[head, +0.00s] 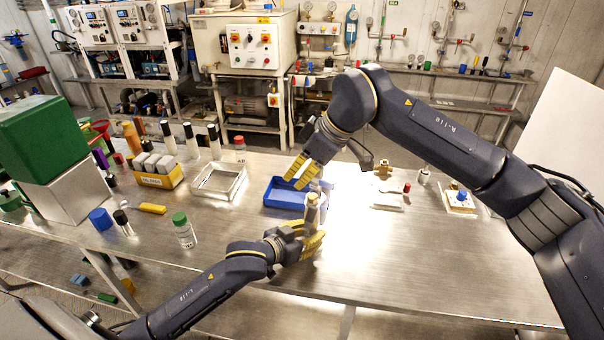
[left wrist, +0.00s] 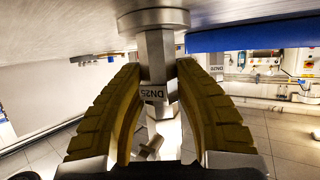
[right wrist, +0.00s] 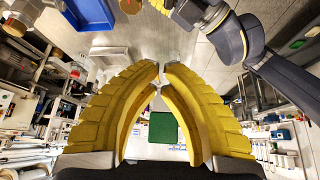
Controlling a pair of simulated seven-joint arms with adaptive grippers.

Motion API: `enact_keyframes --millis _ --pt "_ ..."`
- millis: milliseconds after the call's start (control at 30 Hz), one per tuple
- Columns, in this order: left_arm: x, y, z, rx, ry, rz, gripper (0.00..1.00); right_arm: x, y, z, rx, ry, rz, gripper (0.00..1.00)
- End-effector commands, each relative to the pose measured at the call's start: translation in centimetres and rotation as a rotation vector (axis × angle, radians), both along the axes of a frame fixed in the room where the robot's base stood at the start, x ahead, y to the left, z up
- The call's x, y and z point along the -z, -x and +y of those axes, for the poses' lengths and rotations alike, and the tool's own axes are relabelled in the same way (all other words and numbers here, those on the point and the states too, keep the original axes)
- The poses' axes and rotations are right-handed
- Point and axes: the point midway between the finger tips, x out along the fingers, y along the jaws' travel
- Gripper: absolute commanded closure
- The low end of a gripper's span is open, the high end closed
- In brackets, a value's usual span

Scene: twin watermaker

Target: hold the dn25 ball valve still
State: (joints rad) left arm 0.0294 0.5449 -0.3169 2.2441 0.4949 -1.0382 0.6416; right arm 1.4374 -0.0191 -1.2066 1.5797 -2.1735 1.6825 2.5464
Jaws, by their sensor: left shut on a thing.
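The DN25 ball valve (head: 311,213) stands upright above the steel table. My left gripper (head: 312,240) is shut on it. In the left wrist view the valve's grey body (left wrist: 156,60), with its DN25 label, sits between the two yellow fingers, and a wide round end is at its top. My right gripper (head: 298,172) is above and a little left of the valve, over the blue tray. In the right wrist view its fingertips (right wrist: 161,70) are close together with a narrow gap, and no held thing shows clearly.
The blue tray (head: 272,195) lies just behind and left of the valve. An empty metal tray (head: 206,193) and a yellow bin (head: 170,179) stand farther left. A brass fitting (head: 383,169) and a white plate (head: 386,203) are right. The table's front right is clear.

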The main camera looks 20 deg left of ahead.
Motion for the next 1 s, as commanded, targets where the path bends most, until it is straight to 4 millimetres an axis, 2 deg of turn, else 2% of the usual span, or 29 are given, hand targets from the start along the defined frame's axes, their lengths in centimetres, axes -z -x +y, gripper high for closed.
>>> enact_keyframes --millis 100,367,633,1000 --pt "0.1 0.0 0.0 0.001 0.0 0.002 1.0 2.1 0.2 1.2 -0.002 0.001 0.003 1.0" --pt "0.1 0.0 0.0 0.001 0.0 0.002 1.0 5.8 0.3 3.4 -0.002 0.001 0.002 1.0" --pt "0.1 0.0 0.0 0.001 0.0 0.002 1.0 6.5 0.0 0.6 -0.001 0.0 -0.001 1.0" --pt "0.1 0.0 0.0 0.0 -0.001 0.002 1.0 6.7 0.0 -0.5 -0.002 0.001 -0.001 1.0"
